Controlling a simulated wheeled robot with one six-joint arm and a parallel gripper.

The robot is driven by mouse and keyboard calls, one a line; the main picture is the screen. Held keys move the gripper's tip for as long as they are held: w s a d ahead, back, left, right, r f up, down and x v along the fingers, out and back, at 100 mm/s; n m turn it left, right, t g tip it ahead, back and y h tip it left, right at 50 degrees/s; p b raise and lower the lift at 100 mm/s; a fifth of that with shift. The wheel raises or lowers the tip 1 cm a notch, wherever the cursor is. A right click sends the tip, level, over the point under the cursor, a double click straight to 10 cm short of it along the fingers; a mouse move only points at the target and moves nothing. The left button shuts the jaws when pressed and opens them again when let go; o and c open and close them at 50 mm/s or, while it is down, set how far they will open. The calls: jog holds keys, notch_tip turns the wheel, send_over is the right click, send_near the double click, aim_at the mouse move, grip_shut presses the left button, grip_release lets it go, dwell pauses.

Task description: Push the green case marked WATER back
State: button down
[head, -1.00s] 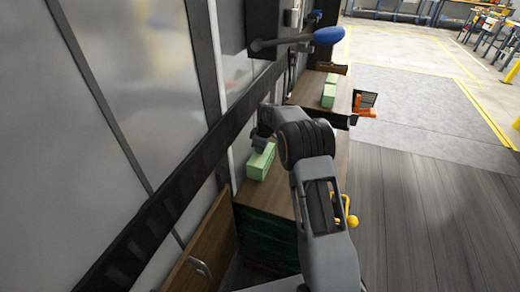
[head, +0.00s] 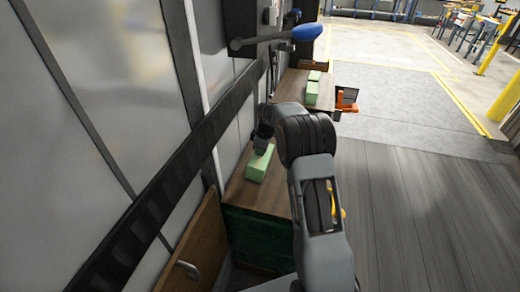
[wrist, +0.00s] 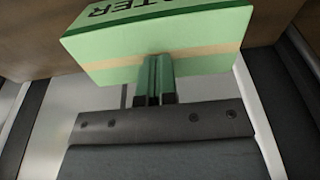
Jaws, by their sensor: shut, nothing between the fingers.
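The green case (wrist: 160,45) fills the upper part of the wrist view, with dark letters on its top of which "TER" is readable. A tan band runs along its near side. My gripper (wrist: 155,68) is shut and empty, with its fingertips at the middle of that side; they look to touch it or nearly so. In the head view a light green case (head: 260,164) lies on the near wooden top (head: 262,196), with my gripper (head: 262,146) at its far end. My arm hides part of the top.
Other light green cases (head: 312,92) lie on a farther wooden surface, near an orange item (head: 347,98). A wall with a dark rail (head: 190,150) runs along the left. A blue-ended bar (head: 300,33) juts out above. The grey floor (head: 420,210) at right is clear.

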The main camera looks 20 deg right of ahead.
jog(key=shift+d+r, duration=0.2)
jog(key=shift+r, duration=0.05)
jog(key=s+d+m, duration=0.1)
jog(key=s+d, duration=0.2)
jog(key=s+d+f+m+b, duration=0.1)
jog(key=s+d+m, duration=0.1)
jog(key=s+d, duration=0.1)
jog(key=s+d+m, duration=0.2)
jog(key=s+d, duration=0.1)
jog(key=shift+s+f+g, duration=0.2)
jog(key=shift+f+g, duration=0.1)
jog(key=s+a+r+m+t+p, duration=0.1)
jog(key=s+a+r+m+p, duration=0.2)
jog(key=s+a+r, duration=0.4)
jog(key=s+a+r+m+t+h+p, duration=0.1)
jog(key=s+a+r+m+t+p, duration=0.1)
jog(key=s+a+r, duration=0.5)
jog(key=s+r+m+p, duration=0.1)
jog(key=s+r+p, duration=0.1)
jog(key=s+r, duration=0.4)
jog(key=shift+s+a+r+h, duration=0.3)
jog(key=shift+s+a+r, duration=0.1)
jog(key=shift+s, duration=0.3)
